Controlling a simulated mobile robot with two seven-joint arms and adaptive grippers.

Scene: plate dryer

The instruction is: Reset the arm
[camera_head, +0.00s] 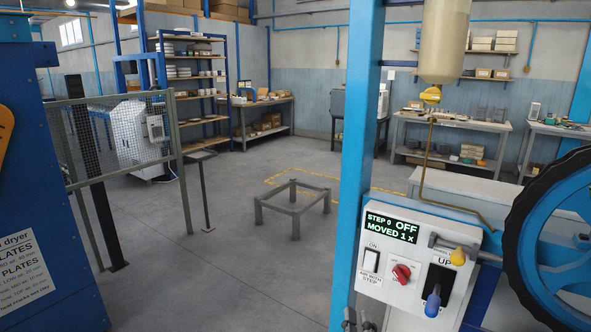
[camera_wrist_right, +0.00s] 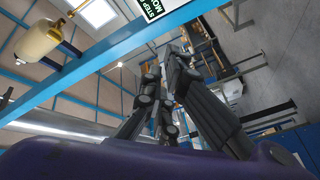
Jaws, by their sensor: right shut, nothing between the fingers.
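My right gripper (camera_head: 357,320) shows only as small dark fingertips at the bottom edge of the head view, just left of the white control box (camera_head: 385,285). In the right wrist view the dark fingers (camera_wrist_right: 167,65) are together with nothing between them. They point up toward the beams and ceiling. Part of the box's display (camera_wrist_right: 158,8) shows at the top of that view. My left gripper is not in view.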

